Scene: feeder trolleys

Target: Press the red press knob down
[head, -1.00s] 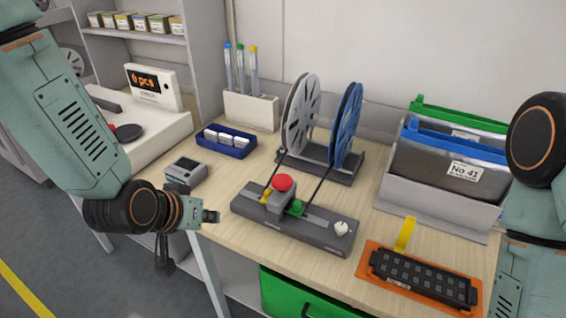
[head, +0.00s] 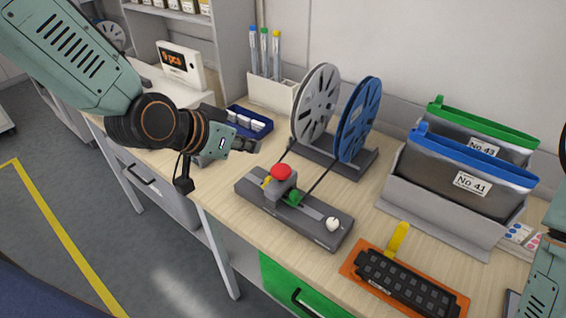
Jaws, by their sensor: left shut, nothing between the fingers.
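The red press knob (head: 281,172) sits on top of a small grey press block on the dark grey splicing base (head: 312,222), in the middle of the bench. The knob stands raised above the block. My left gripper (head: 254,146) is shut and empty. In the picture it is just up and left of the knob, apart from it, pointing right. My right arm (head: 545,275) shows at the right edge, but its gripper is out of the picture.
White (head: 315,105) and blue (head: 358,120) reels stand behind the base. A blue tray (head: 238,133) is behind my left gripper. An orange tray (head: 350,272) with a black feeder lies at the front right.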

